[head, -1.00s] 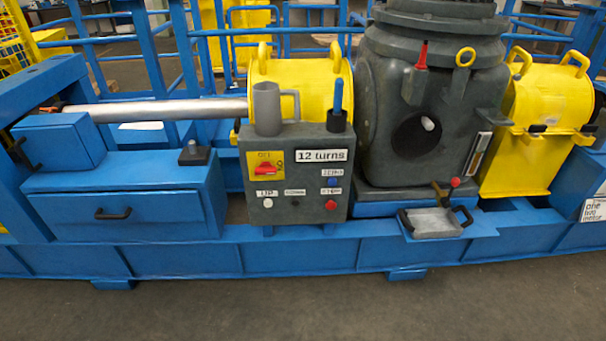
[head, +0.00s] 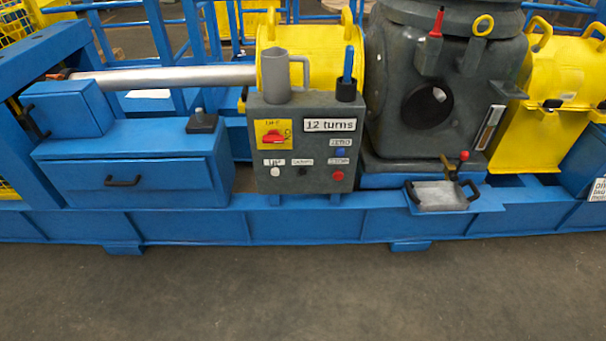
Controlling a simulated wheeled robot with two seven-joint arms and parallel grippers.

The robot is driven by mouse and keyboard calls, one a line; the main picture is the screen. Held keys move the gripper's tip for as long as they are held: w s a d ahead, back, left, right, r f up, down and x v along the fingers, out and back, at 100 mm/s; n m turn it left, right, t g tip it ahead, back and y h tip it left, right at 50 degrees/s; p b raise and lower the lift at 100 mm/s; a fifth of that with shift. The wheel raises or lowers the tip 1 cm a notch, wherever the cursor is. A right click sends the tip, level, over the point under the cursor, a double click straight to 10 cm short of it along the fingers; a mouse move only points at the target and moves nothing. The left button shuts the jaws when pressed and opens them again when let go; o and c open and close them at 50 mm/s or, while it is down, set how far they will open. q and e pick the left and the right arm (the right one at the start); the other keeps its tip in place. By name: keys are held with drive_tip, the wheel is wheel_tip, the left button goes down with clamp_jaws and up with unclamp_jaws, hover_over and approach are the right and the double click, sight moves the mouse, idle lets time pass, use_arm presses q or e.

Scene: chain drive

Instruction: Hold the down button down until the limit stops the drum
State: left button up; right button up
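A grey control box (head: 317,183) stands on the blue frame near the middle of the head view. A small black button (head: 302,171) sits on its front under a blurred label that seems to read DOWN (head: 303,162). A white button (head: 275,171) labelled UP is to its left. A red button (head: 337,175) labelled STOP is to its right, with a blue button (head: 340,151) above it. A display reads "12 turns" (head: 330,125). A red switch (head: 272,137) sits on a yellow plate. I cannot make out the drum for certain. Neither gripper shows.
A grey mug (head: 276,78) and a dark cup (head: 346,91) with a blue pen stand on the box. A dark grey housing (head: 395,130) and a metal tray (head: 442,196) are to the right. A blue drawer unit (head: 160,177) is left. The floor (head: 290,295) in front is clear.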

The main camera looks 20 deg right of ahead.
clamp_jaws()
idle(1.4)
